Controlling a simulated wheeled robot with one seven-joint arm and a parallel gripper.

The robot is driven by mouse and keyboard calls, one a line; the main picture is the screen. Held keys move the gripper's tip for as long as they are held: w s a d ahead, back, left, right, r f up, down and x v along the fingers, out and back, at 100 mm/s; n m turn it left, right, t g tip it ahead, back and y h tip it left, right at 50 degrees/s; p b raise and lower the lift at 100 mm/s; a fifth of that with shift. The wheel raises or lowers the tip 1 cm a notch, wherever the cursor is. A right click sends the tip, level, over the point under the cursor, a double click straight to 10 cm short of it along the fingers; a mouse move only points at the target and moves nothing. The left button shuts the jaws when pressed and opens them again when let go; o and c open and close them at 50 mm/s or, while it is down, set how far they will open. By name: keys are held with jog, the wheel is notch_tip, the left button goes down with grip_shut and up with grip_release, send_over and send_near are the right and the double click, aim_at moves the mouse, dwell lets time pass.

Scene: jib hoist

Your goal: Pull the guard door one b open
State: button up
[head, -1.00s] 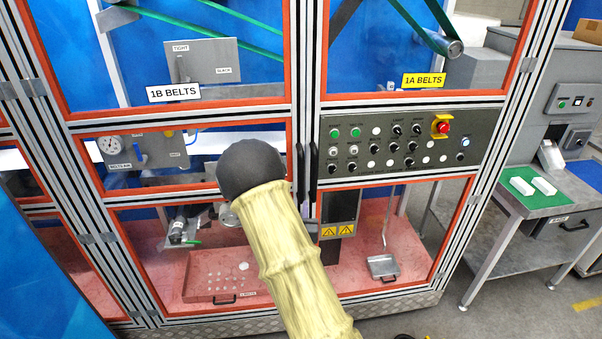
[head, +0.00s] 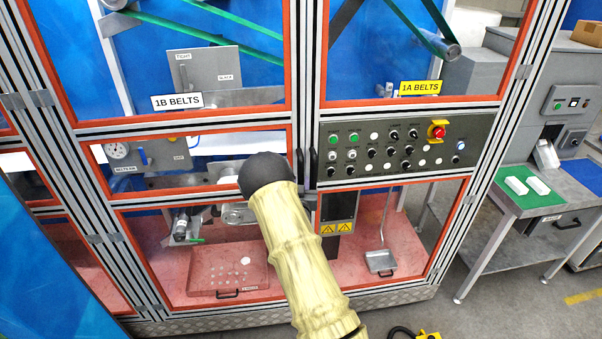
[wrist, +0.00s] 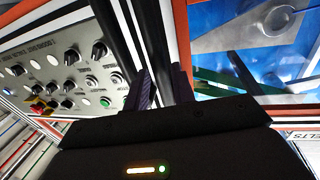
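The guard door 1B (head: 210,109) is the left orange-edged, clear-paned door, with a "1B BELTS" label (head: 177,101). It stands shut in the head view. Its dark upright handle (head: 300,165) is at its right edge, beside the matching handle (head: 313,165) of the right door. My arm reaches up to the door in front of its lower right part, and its dark end hides my gripper there. In the wrist view my gripper (wrist: 163,88) has two dark fingers apart, close to the striped door frame. I cannot tell whether a handle lies between them.
A side bench (head: 535,200) stands at the right. Open floor lies in front of it.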

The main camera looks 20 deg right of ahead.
aim_at(301, 179)
jog(key=shift+p+x, duration=0.45)
jog(key=shift+x, duration=0.7)
jog(key=shift+w+d, duration=0.3)
jog(key=shift+w, duration=0.35)
jog(key=shift+s+d, duration=0.1)
jog(key=shift+s, duration=0.1)
jog(key=shift+c, duration=0.7)
grip_shut()
jog(key=shift+a, duration=0.2)
